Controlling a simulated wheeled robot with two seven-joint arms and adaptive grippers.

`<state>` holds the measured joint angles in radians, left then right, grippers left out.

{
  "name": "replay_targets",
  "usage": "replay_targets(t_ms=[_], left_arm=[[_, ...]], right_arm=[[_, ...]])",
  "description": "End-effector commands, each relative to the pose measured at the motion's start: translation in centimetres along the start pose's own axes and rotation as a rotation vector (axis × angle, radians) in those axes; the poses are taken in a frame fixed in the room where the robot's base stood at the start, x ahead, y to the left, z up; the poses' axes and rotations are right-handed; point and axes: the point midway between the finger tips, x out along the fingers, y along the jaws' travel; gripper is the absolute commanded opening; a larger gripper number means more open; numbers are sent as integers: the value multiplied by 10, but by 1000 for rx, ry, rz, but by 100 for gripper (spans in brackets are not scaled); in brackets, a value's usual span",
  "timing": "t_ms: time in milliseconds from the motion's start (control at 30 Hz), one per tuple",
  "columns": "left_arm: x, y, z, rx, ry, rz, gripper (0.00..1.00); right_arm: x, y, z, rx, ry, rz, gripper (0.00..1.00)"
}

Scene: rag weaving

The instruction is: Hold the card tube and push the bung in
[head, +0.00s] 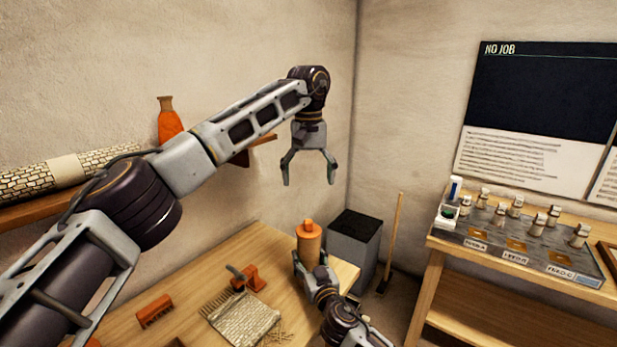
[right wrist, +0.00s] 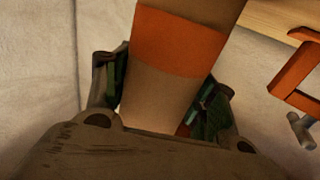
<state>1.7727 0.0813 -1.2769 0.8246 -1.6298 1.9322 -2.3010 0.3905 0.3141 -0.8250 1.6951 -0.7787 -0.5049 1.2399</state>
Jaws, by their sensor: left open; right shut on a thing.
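The card tube (head: 308,250) stands upright near the far right corner of the wooden table. An orange bung (head: 308,226) sits at its top; how deep it sits I cannot tell. My right gripper (head: 312,270) is shut on the tube low down. The right wrist view shows the brown tube (right wrist: 160,95), with an orange band, between the two dark fingers of the right gripper (right wrist: 165,110). My left gripper (head: 310,180) is open and empty, pointing down, above the bung and apart from it.
The table (head: 215,265) also holds a woven piece (head: 243,318), an orange clamp-like tool (head: 247,278) and an orange comb (head: 154,311). A grey bin (head: 353,250) and a broom (head: 392,240) stand beyond. A side bench at right carries several small jars. A wall shelf holds an orange bottle (head: 168,120).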

Motion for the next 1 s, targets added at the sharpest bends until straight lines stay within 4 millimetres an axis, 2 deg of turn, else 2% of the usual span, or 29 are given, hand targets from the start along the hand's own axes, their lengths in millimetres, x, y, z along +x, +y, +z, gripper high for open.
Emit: replay_targets(t_ms=[167,200,400,767,1000], left_arm=[[0,0,0,0,0,0,87],[0,0,0,0,0,0,87],[0,0,0,0,0,0,87],[0,0,0,0,0,0,87],[-1,0,0,0,0,0,87]], right_arm=[[0,0,-1,0,2,0,34],[0,0,-3,0,4,-1,58],[0,0,-2,0,3,0,82],[-1,0,1,0,-1,0,82],[-12,0,1,2,-1,0,82]])
